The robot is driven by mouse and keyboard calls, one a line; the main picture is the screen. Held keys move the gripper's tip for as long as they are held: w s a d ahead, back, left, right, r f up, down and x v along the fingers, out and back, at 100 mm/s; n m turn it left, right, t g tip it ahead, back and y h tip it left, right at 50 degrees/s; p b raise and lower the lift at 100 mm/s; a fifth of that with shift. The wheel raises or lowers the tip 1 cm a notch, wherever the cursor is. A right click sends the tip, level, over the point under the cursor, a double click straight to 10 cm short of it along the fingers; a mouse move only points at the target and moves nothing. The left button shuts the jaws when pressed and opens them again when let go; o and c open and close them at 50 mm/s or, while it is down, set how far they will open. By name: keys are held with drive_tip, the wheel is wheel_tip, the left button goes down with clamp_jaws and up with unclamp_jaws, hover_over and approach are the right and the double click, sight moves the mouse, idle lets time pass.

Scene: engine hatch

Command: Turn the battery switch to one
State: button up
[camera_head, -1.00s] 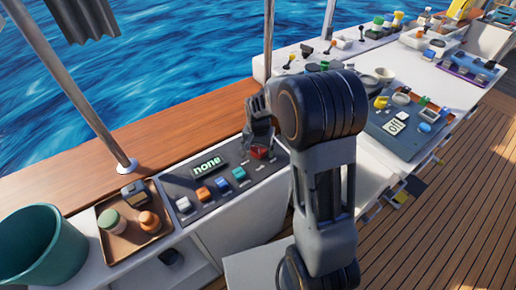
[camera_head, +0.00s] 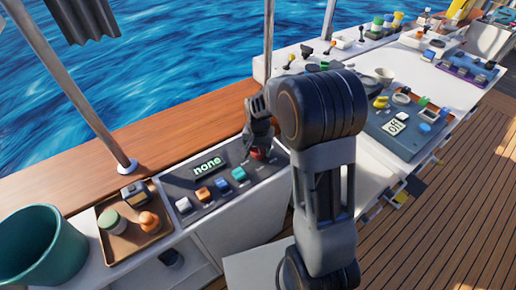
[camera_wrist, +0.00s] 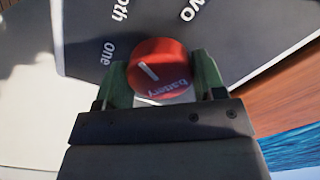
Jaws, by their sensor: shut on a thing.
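The battery switch is a round red knob (camera_wrist: 160,66) with the word "battery" and a white pointer line. My gripper (camera_wrist: 160,84) is shut on the knob, with a green finger on either side. In the head view my gripper (camera_head: 258,151) is over the right end of the dark panel (camera_head: 208,184), mostly hiding the red knob. The panel's display (camera_head: 208,163) reads "none".
White, orange, blue and teal switches (camera_head: 238,174) line the panel's front, left of my gripper. A brown tray (camera_head: 125,240) with small items and a green bucket (camera_head: 40,248) stand further left. A grey panel reading "off" (camera_head: 395,127) lies to the right.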

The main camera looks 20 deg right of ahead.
drive_tip(key=n+p, duration=0.1)
drive_tip(key=n, duration=0.4)
drive_tip(key=shift+n, duration=0.4)
drive_tip(key=n, duration=0.5)
drive_tip(key=shift+n+p, duration=0.3)
drive_tip(key=o, duration=0.9)
wheel_tip(320, 180, up, 14)
drive_tip(key=p, duration=0.1)
idle(0.7)
